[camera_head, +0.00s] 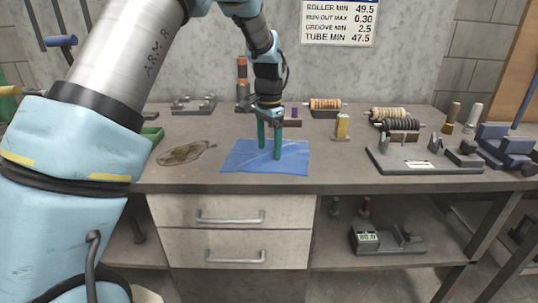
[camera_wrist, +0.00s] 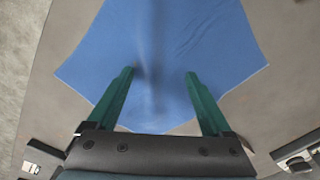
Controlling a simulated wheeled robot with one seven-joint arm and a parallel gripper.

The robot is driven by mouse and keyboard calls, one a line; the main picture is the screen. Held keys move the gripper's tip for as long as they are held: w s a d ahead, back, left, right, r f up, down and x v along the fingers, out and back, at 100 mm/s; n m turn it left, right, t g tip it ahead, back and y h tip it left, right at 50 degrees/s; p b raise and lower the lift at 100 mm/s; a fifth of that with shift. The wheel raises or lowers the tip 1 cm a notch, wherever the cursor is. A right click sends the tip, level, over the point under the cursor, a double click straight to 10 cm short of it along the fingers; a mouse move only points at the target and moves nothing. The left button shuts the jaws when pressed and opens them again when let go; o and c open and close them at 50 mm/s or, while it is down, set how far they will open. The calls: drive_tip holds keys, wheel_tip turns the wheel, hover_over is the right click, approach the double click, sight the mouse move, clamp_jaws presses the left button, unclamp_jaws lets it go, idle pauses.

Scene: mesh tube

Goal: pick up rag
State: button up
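A blue rag (camera_head: 240,158) lies flat on the workbench, near its front edge, with light creases. It fills the upper middle of the wrist view (camera_wrist: 200,30), where a darker fold or shadow runs down its centre. My gripper (camera_head: 270,153) points down over the rag, its two green fingers spread apart with nothing between them. In the wrist view the gripper (camera_wrist: 159,74) has one finger on each side of the rag's middle. I cannot tell whether the fingertips touch it.
A brown crumpled cloth-like piece (camera_head: 182,153) lies left of the rag on the workbench (camera_head: 330,175). Rollers and small fixtures stand farther back. Drawers (camera_head: 232,225) are below the front edge.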

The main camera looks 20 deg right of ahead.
clamp_jaws()
wheel_tip(320, 180, up, 12)
drive_tip(key=p, duration=0.9)
idle(0.4)
wheel_tip(320, 180, up, 9)
drive_tip(key=p, duration=0.7)
drive_tip(key=shift+f, duration=0.1)
